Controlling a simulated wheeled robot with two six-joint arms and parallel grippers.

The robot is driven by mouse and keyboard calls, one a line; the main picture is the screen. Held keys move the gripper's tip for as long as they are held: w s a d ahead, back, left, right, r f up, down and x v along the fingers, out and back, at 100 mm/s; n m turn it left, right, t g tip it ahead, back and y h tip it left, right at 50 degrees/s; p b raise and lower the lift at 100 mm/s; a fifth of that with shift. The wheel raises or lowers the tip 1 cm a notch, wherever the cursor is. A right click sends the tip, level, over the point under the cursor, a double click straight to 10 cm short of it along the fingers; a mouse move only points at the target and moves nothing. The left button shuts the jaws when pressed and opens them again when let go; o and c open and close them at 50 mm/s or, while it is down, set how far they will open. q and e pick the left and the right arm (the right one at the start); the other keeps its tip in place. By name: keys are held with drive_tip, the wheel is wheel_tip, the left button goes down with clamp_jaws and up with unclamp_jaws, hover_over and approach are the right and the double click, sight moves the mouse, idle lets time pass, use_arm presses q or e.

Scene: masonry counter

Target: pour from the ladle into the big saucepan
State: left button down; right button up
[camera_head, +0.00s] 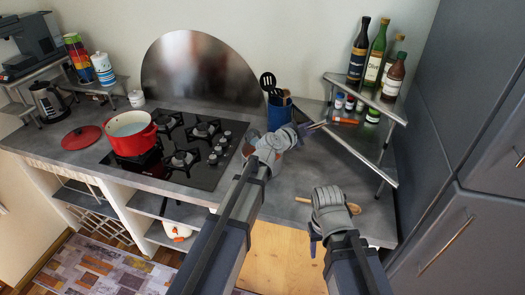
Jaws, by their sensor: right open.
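The red saucepan (131,143) stands upright on the left part of the black hob, uncovered, with a pale interior. A wooden utensil (354,209), perhaps the ladle, lies on the counter at the right. My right wrist hides its middle, and its bowl shape cannot be made out. My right gripper (315,240) is open, low at the counter's front edge, just below and left of the utensil. My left gripper (312,127) is over the counter right of the hob, far from the saucepan. Its fingers are too small to tell open from shut.
A red lid (81,138) lies left of the saucepan. A blue utensil holder (279,112) stands at the back, behind my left gripper. A corner shelf (389,108) with bottles and jars stands at the right, beside tall grey cabinets (465,150).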

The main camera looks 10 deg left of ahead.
use_arm(q)
drive_tip(key=shift+s+d+f+m+b, duration=0.15)
drive_tip(key=shift+d+f+m+b, duration=0.15)
drive_tip(key=shift+d+f+b, duration=0.2)
idle(0.4)
drive_tip(key=shift+s+d+f+m+y+b, duration=0.1)
drive_tip(key=shift+d+f+m+y+b, duration=0.1)
drive_tip(key=shift+d+f+b, duration=0.2)
drive_tip(key=shift+s+d+f+m+y+b, duration=0.15)
drive_tip(key=shift+f+y+b, duration=0.1)
drive_tip(key=shift+f, duration=0.2)
drive_tip(key=shift+m+y, duration=0.35)
drive_tip(key=shift+m, duration=0.4)
drive_tip(key=shift+s+d+f+b, duration=0.1)
drive_tip(key=shift+d+f+b, duration=0.25)
drive_tip(key=shift+f+b, duration=0.35)
drive_tip(key=shift+s+d+f+b, duration=0.1)
drive_tip(key=shift+d+f+b, duration=0.25)
drive_tip(key=shift+f+b, duration=0.35)
drive_tip(key=shift+s+d+f+b, duration=0.1)
drive_tip(key=shift+d+f+b, duration=0.25)
drive_tip(key=shift+f+b, duration=0.3)
